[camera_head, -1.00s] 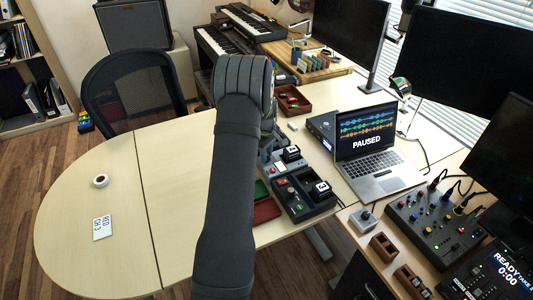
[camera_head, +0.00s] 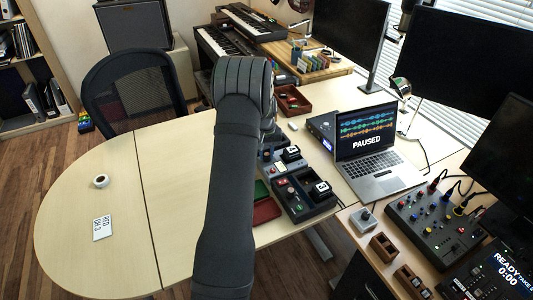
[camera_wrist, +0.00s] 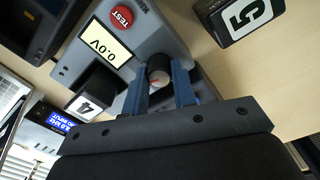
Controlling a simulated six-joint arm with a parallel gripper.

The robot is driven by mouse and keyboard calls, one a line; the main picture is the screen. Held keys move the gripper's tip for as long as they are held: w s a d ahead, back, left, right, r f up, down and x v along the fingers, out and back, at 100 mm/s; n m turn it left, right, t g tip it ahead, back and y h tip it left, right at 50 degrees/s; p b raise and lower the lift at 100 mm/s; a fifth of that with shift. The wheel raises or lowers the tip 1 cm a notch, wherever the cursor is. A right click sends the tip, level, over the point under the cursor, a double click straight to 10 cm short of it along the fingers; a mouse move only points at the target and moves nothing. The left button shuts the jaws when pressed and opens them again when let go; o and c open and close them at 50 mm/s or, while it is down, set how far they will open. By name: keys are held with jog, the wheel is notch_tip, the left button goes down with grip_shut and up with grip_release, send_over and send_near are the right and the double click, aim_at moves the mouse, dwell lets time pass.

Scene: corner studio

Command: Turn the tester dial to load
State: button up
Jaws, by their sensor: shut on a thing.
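The tester (camera_wrist: 125,45) is a grey box in the wrist view, with a red TEST button (camera_wrist: 121,17) and a display (camera_wrist: 106,44) reading 0.0V. Its dial (camera_wrist: 159,75) is a round dark knob with a light top and a red mark. My gripper (camera_wrist: 160,82) is shut on the dial, one blue finger on each side. The dial's position labels are hidden or too small to read. In the head view my arm covers the gripper and the dial, and part of the tester (camera_head: 272,170) shows to the right of the arm.
A battery block marked 4 (camera_wrist: 88,100) sits in a bay beside the display. A block marked 5 (camera_wrist: 240,18) stands close to the tester. A charger with numbered blocks (camera_head: 303,197), a laptop (camera_head: 372,150) and red and green trays (camera_head: 265,210) are nearby. The table's left side is mostly clear.

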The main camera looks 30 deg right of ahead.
jog(key=m, duration=0.6)
jog(key=shift+m, duration=0.3)
dwell(0.5)
jog(key=o, duration=1)
jog(key=shift+r, duration=0.1)
notch_tip(320, 180, up, 17)
jog(key=shift+w+r, duration=0.15)
jog(key=shift+w, duration=0.05)
jog(key=shift+a, duration=0.1)
jog(key=f, duration=1.7)
jog(key=shift+s+f, duration=0.2)
jog(key=shift+f, duration=0.05)
